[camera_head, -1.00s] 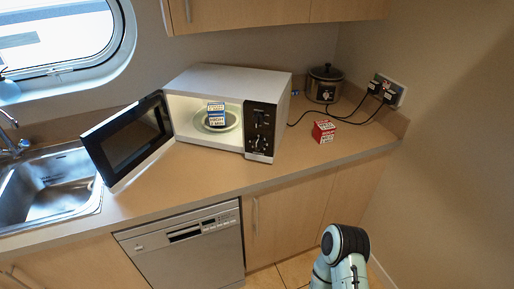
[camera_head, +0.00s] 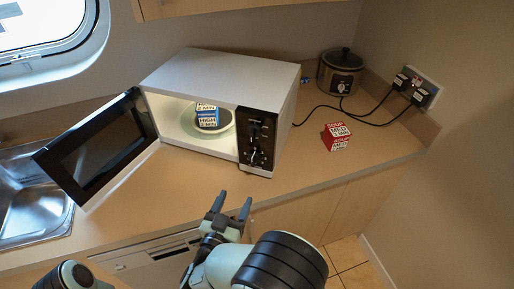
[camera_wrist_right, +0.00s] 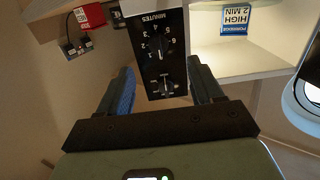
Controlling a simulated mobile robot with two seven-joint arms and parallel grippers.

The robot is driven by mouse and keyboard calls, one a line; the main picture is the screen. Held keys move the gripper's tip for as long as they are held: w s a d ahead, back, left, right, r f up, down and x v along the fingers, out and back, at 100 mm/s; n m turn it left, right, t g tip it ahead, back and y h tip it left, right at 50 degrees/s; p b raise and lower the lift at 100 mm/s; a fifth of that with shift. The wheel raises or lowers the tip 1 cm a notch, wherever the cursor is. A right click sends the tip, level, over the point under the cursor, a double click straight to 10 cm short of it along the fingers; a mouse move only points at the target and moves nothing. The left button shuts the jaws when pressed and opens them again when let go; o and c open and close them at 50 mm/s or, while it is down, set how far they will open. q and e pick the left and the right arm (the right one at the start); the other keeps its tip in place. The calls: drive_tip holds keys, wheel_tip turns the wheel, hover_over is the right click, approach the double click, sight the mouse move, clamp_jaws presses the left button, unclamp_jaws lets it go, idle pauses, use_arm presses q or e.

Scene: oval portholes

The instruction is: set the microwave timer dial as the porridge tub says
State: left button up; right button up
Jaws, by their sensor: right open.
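The microwave (camera_head: 215,78) stands on the counter with its door (camera_head: 105,145) swung open to the left. The blue and white porridge tub (camera_head: 207,115) sits inside on the turntable and reads HIGH 2 MIN; the wrist view shows it (camera_wrist_right: 235,18) upside down. The black control panel (camera_head: 258,140) has dials; in the right wrist view the word MINUTES and numbers show beside the timer dial (camera_wrist_right: 160,47). Its exact setting is too small to tell. My right gripper (camera_head: 233,197) is open and empty, in front of and below the panel. My left gripper is out of view.
The sink (camera_head: 35,200) is at the left. The counter before the panel is clear.

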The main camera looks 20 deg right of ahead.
sight(252, 161)
drive_tip(key=shift+m+h, duration=0.3)
drive_tip(key=shift+h, duration=0.1)
drive_tip(key=x, duration=0.4)
drive_tip(key=r+p+x, duration=0.1)
drive_tip(key=x, duration=0.3)
drive_tip(key=r+p+x, duration=0.1)
drive_tip(key=x, duration=0.4)
drive_tip(key=shift+s, duration=0.1)
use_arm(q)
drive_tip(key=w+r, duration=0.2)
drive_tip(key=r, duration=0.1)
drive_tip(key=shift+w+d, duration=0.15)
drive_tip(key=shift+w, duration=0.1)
use_arm(e)
drive_tip(key=c, duration=1)
